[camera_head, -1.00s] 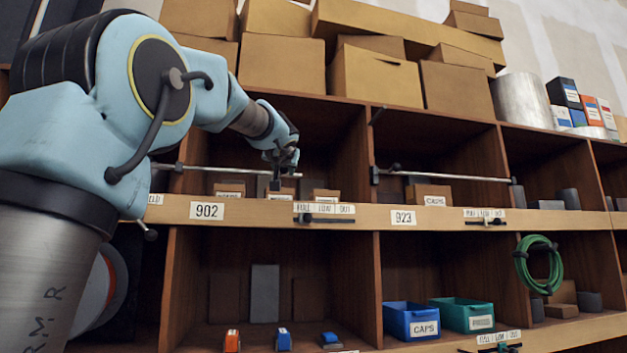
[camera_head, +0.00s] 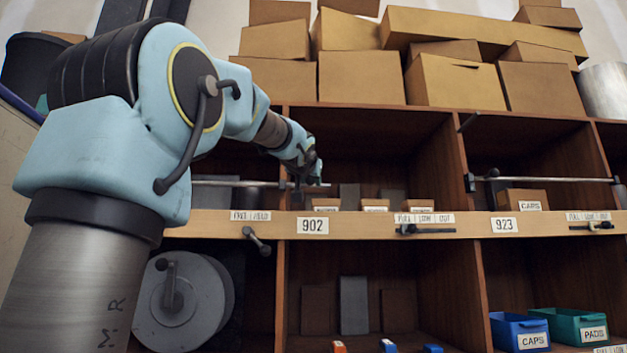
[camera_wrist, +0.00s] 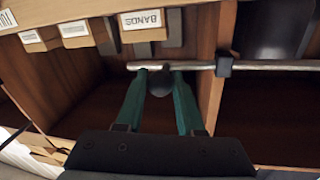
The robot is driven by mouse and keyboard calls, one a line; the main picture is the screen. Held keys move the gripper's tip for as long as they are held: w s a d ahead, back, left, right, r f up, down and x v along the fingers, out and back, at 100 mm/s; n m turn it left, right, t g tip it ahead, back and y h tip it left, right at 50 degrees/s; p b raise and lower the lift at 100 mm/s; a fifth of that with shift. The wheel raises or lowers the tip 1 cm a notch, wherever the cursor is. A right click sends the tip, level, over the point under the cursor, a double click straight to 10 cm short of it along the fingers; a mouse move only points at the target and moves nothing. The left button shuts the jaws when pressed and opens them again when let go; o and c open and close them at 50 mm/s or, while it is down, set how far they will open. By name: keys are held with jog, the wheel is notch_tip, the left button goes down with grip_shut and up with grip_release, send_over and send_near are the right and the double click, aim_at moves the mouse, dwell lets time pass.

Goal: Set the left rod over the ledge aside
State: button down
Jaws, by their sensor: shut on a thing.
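The left rod (camera_head: 240,184) is a thin grey bar lying level above the wooden ledge (camera_head: 365,225). It runs through a dark bracket (camera_head: 283,185) at the upright divider, and its right end juts a short way past it. My gripper (camera_head: 314,181) is shut on the rod near that right end. In the wrist view the rod (camera_wrist: 270,67) crosses in front of the green fingers of my gripper (camera_wrist: 162,72), its free end just left of them and the bracket (camera_wrist: 223,67) to their right. A dark round part shows between the fingers. My arm hides the upper part of the left bay.
A second rod (camera_head: 550,180) spans the bay to the right. Small labelled boxes (camera_head: 375,205) stand behind the ledge, below the rod. A large grey reel (camera_head: 180,303) stands in the lower left bay.

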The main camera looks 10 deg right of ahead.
jog(key=c, duration=0.5)
grip_release()
jog(key=shift+c, duration=0.2)
jog(key=shift+s+a+f+b, duration=0.1)
jog(key=shift+s+b, duration=0.25)
jog(key=shift+s, duration=0.15)
jog(key=b+v, duration=0.3)
jog(key=v, duration=0.6)
jog(key=shift+s+a+b, duration=0.2)
jog(key=shift+s+b, duration=0.1)
jog(key=shift+b, duration=0.1)
